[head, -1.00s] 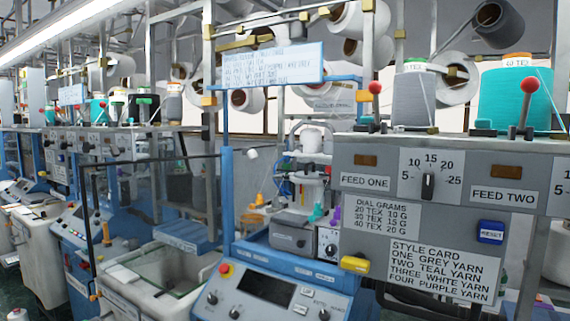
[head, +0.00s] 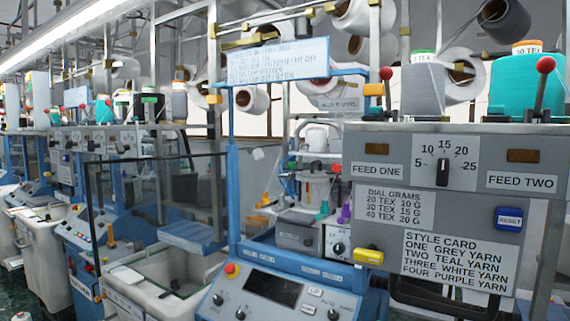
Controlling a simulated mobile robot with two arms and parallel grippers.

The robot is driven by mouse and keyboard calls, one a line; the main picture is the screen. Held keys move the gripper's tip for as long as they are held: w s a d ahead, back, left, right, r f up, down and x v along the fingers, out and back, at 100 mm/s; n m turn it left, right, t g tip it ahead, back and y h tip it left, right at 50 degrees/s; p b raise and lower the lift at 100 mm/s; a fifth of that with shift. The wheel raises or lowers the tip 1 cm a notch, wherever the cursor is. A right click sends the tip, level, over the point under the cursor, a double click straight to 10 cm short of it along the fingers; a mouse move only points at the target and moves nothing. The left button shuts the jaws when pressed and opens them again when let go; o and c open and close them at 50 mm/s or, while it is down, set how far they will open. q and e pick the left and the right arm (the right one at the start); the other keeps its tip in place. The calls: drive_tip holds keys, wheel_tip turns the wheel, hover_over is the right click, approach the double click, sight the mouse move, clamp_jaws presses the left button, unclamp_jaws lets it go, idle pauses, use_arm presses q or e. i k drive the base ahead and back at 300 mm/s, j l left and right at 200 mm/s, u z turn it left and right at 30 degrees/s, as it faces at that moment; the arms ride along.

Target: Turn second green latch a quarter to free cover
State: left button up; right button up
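No green latch can be made out for certain. A small machine (head: 297,233) with a grey box and coloured parts stands in the middle of the head view, behind the blue control console (head: 262,288). It carries a teal piece (head: 322,210) and a purple piece (head: 345,212), too small to identify as latches. A clear-walled cover (head: 125,190) with a dark frame stands over the white bin (head: 150,290) at left; how it is fastened cannot be told. Neither of my grippers is in view.
A grey feed panel (head: 400,235) with a dial (head: 443,172), blue reset button (head: 509,218) and yellow lever (head: 368,257) fills the right. Yarn cones, including a teal one (head: 525,85), stand above it. More machines line the left, beside a strip of floor (head: 45,300).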

sight(293, 165)
drive_tip(key=i+j+u, duration=0.15)
drive_tip(key=i+u, duration=0.25)
drive_tip(key=i+j+u, duration=0.1)
drive_tip(key=i+u, duration=0.25)
